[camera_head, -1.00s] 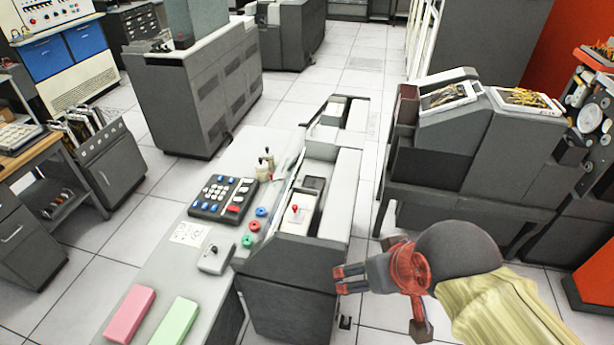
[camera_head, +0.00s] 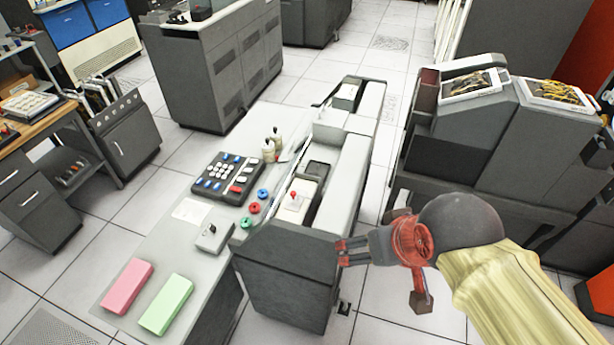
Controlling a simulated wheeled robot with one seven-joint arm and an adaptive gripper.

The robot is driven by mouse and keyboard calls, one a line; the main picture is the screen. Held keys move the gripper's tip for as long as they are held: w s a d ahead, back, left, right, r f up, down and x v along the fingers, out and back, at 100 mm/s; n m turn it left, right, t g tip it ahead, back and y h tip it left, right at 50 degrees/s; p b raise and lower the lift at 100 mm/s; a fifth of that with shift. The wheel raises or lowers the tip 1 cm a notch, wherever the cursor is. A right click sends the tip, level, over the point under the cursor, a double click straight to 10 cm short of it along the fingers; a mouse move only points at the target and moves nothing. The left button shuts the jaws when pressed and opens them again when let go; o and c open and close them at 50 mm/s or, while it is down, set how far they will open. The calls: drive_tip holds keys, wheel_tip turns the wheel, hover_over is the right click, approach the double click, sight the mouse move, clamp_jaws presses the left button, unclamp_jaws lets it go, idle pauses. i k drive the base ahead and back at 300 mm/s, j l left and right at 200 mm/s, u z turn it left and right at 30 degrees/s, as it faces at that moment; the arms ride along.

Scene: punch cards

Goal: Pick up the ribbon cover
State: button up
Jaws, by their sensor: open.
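The grey card punch machine (camera_head: 285,285) stands at the right end of the desk. In its open top is a white part (camera_head: 290,208) with a red knob (camera_head: 293,195), and a small dark block (camera_head: 318,171) sits just behind it. I cannot tell for certain which piece is the ribbon cover; the dark block may be it. My gripper (camera_head: 342,252) is at the machine's front right corner, to the right of and nearer than the white part. Its red-tipped fingers point left, open and apparently empty. I cannot tell whether they touch the casing.
The desk (camera_head: 160,240) holds a keypad (camera_head: 228,178), coloured round pieces, a small grey switch box (camera_head: 213,237), a pink block (camera_head: 127,287) and a green block (camera_head: 166,303). Another dark machine (camera_head: 480,140) stands close on the right, with a narrow floor gap between.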

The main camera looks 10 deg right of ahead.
sight(213, 238)
drive_tip(key=i+j+u, duration=0.3)
drive_tip(key=u, duration=0.15)
drive_tip(key=i+j+u, duration=0.65)
drive_tip(key=u, duration=0.25)
drive_tip(key=i, duration=0.1)
